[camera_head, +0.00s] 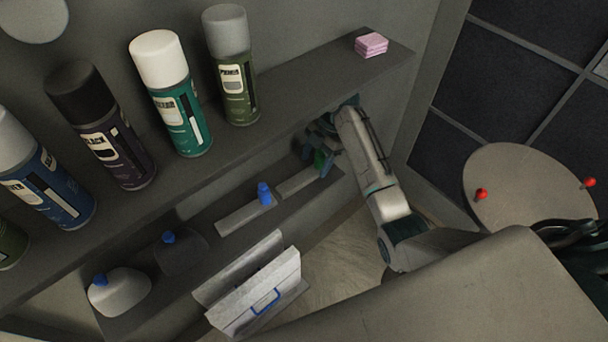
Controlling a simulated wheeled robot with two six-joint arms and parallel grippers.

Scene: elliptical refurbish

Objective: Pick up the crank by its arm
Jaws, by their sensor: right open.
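No thing in view shows clearly as the crank. My right arm reaches in from the right to the lower shelf (190,262). My right gripper (318,150) is open at that shelf's right end, below the upper shelf's edge. A small green piece (320,159) shows at the gripper; I cannot tell whether it lies between the fingers. Left of it, a flat grey bar-like piece (296,181) lies on the lower shelf. Further left is another grey piece (236,218), with a small blue bottle-shaped part (264,194) at its right end. My left gripper is not in view.
The upper shelf (300,95) overhangs the lower one and holds several spray cans (177,115) and a pink stack (371,45). A round disc with red knobs (520,190) is at the right.

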